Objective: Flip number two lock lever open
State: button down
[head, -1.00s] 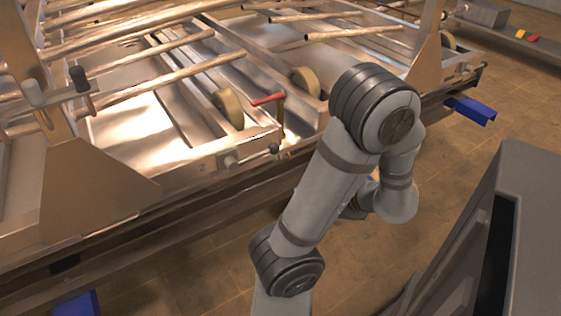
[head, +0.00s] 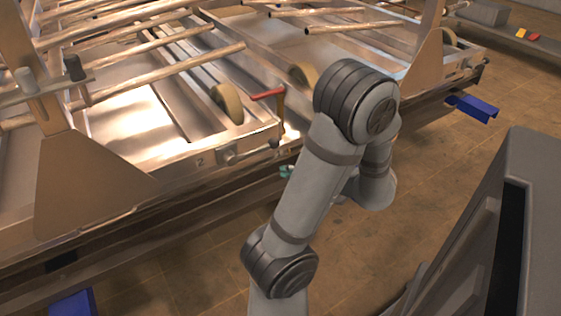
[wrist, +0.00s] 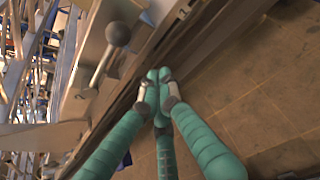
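The number two lock lever (head: 250,153) is on the side rail of the frame, just right of the stamped "2" (head: 200,162). It is a short grey bar lying along the rail, with a ball knob at its right end. In the wrist view the lever's knob (wrist: 118,34) and bar stand at the upper left. My gripper (wrist: 158,76) has green segmented fingers; their tips are together with nothing visible between them. It is beside the rail, apart from the lever. In the head view only a bit of teal finger (head: 287,171) shows below the knob; my arm hides the rest.
A red-topped handle (head: 268,93) stands just behind the lever's knob. A tan upright bracket (head: 85,185) rises to the left, with metal tubes (head: 160,75) and rollers (head: 226,101) behind. Open tiled floor (head: 440,180) lies in front of the rail.

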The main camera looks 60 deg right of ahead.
jog(key=shift+w+d+r+p, duration=0.15)
jog(key=shift+w+d+r, duration=0.15)
jog(key=shift+w, duration=0.4)
jog(key=shift+w+d+r+p, duration=0.1)
jog(key=shift+w+d+r, duration=0.25)
jog(key=shift+w, duration=0.3)
jog(key=shift+w+d+r+p, duration=0.15)
jog(key=shift+w+d, duration=0.25)
jog(key=shift+w, duration=0.3)
jog(key=shift+d+r, duration=0.1)
jog(key=shift+d, duration=0.05)
